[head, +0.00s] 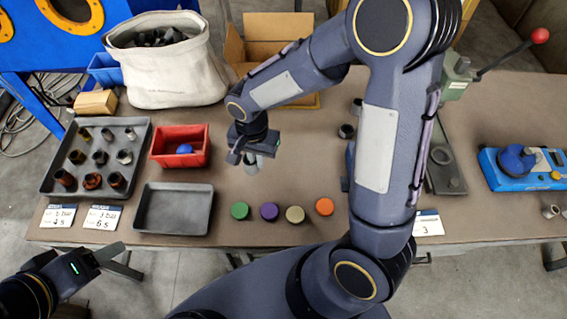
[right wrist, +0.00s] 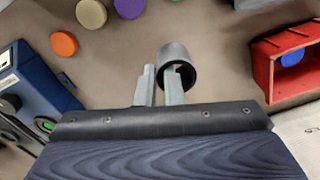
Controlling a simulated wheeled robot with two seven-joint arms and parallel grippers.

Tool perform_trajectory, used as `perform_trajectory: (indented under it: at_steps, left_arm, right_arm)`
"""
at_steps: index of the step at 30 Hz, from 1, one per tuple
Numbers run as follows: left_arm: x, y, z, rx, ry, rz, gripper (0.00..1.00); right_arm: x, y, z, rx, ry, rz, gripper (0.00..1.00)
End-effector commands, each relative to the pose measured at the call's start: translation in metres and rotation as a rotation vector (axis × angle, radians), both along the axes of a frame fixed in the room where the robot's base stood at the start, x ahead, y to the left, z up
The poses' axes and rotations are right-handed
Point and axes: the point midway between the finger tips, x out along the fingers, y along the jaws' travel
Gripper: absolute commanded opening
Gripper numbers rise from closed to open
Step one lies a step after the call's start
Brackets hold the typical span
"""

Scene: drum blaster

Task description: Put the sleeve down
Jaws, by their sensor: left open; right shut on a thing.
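My right gripper (head: 250,158) is shut on a grey sleeve (right wrist: 176,62), a short hollow cylinder with a dark bore. In the right wrist view its two fingers (right wrist: 160,82) hold the sleeve at their tips. In the head view the sleeve (head: 252,168) is small and partly hidden by the gripper, over the table right of the red bin; its exact height cannot be told. My left gripper (head: 118,261) is open and empty, off the table's front edge at lower left.
A red bin (head: 180,161) holds a blue item. A dark tray (head: 45,178) holds several sleeves; an empty grey tray (head: 150,228) lies in front. Several coloured discs, including a green one (head: 240,211), line the front. A canvas bag (head: 175,75) and cardboard box (head: 235,45) stand behind.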

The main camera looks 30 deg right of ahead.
Motion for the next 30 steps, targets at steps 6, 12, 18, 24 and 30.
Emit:
perform_trajectory:
  at_steps: [6, 12, 18, 24, 30]
  left_arm:
    - [0.0, 0.0, 0.0, 0.0, 0.0, 0.0, 0.61]
    - [0.0, 0.0, 0.01, 0.0, 0.0, 0.0, 0.61]
    - [0.0, 0.0, 0.023, 0.0, 0.0, 0.0, 0.61]
    - [0.0, 0.0, 0.015, 0.0, 0.0, 0.0, 0.61]
    - [0.0, 0.0, 0.009, 0.0, 0.0, 0.0, 0.61]
  right_arm:
    - [-0.024, 0.02, 0.012, 0.002, 0.005, -0.268, 0.0]
    - [-0.043, 0.009, 0.018, -0.003, 0.007, -0.373, 0.0]
    - [-0.074, -0.025, 0.017, -0.001, 0.006, -0.424, 0.0]
    - [-0.054, -0.045, -0.003, 0.001, 0.008, -0.438, 0.0]
    - [-0.009, -0.068, -0.024, 0.001, 0.006, -0.437, 0.0]
